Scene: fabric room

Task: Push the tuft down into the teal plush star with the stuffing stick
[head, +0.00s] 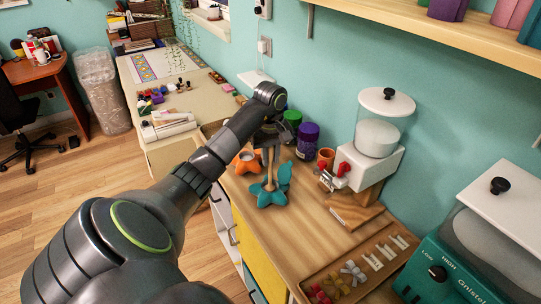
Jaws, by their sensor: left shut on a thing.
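The teal plush star (267,195) sits on the wooden counter in the head view, near the middle of the picture. My left gripper (271,141) is above it, shut on the stuffing stick (270,165). The stick stands about upright below the jaws, and its lower end meets the middle of the star. I cannot tell how deep the tip is in the star. The tuft does not show apart from the star. My right gripper is not in view.
An orange plush piece (246,161) lies just behind the star. Purple (308,141) and green (292,120) jars stand behind. A white dispenser (368,165) stands to the right. A wooden tray (345,277) with small parts is nearer. Bare counter (285,228) lies between star and tray.

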